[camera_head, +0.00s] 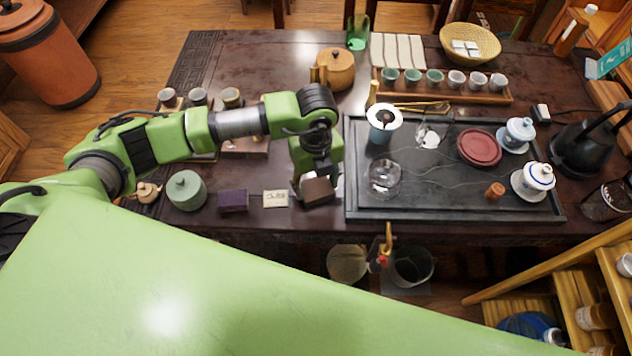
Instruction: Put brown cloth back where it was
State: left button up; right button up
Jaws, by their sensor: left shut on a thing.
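The brown cloth (319,191) is a small dark brown folded block at the front of the dark table, just left of the black tea tray. My left gripper (316,176) points down from above and is shut on the brown cloth. The gripper hides the back part of the cloth. I cannot tell whether the cloth touches the table. My right gripper is not in view.
Left of the brown cloth are a small pale card (276,199), a purple folded cloth (233,201) and a grey-green lidded jar (187,191). The black tea tray (440,213) with cups and a red plate (479,148) lies right. The table's front edge is close.

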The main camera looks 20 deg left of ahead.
aim_at(316, 187)
pick_arm(q)
jog(key=o, duration=1.1)
jog(key=shift+f, duration=0.1)
jog(key=shift+c, duration=0.2)
jog(key=shift+r, duration=0.2)
notch_tip(316, 187, up, 12)
jog(key=b, duration=0.1)
